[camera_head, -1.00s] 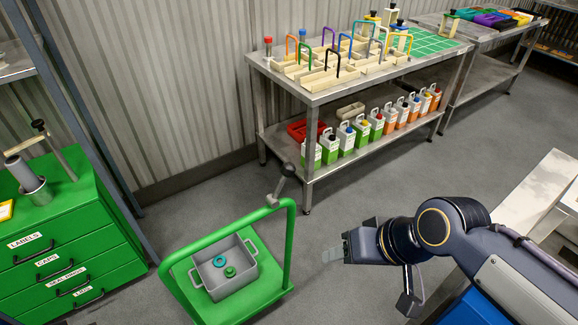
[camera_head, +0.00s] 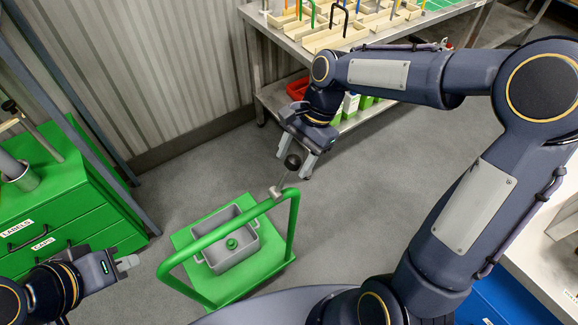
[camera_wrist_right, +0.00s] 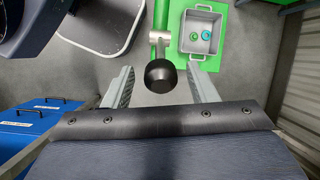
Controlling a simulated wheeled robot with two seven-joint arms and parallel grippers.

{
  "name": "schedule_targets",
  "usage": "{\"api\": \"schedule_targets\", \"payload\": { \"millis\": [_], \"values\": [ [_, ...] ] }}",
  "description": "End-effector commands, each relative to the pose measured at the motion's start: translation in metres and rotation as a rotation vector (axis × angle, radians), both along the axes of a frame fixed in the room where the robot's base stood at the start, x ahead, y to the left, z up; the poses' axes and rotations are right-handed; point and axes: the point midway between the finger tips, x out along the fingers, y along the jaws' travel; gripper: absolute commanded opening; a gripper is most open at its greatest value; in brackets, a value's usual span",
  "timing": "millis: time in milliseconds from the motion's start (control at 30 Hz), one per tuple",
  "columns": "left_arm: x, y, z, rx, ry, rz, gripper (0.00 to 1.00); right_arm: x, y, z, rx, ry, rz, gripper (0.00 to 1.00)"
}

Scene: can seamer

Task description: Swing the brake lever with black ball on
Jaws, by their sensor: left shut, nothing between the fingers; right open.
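The brake lever with its black ball (camera_head: 292,162) sticks up from a bracket on the green handle bar of the cart (camera_head: 197,241). My right gripper (camera_head: 298,158) is at the lever, pointing down, its fingers apart. In the right wrist view the black ball (camera_wrist_right: 160,76) sits between the open fingers (camera_wrist_right: 160,88), and no finger visibly touches it. My left gripper (camera_head: 132,262) is shut and empty at the lower left, left of the cart.
A steel table (camera_head: 290,45) with wooden racks stands behind my right arm. Green drawers (camera_head: 75,215) stand at the left. Grey floor is clear around the cart.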

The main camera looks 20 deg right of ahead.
Motion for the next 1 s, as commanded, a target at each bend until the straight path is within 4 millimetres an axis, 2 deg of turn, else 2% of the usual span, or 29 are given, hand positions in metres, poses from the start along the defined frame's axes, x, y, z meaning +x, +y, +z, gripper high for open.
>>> {"api": "schedule_targets", "payload": {
  "millis": [100,233,633,1000],
  "values": [
    [0.000,0.000,0.000,0.000,0.000,0.000,0.00,-0.003,0.007,-0.019,0.000,0.004,0.003,0.52],
    [0.000,0.000,0.000,0.000,0.000,0.000,0.00,-0.004,0.013,-0.033,0.000,0.002,0.002,0.52],
    [0.000,0.000,-0.001,0.000,0.000,0.000,0.00,-0.005,0.016,-0.040,0.000,-0.002,0.001,0.51],
    [0.000,0.000,-0.001,0.000,0.000,0.000,0.00,-0.005,0.016,-0.040,0.000,-0.002,0.001,0.03]
  ]
}}
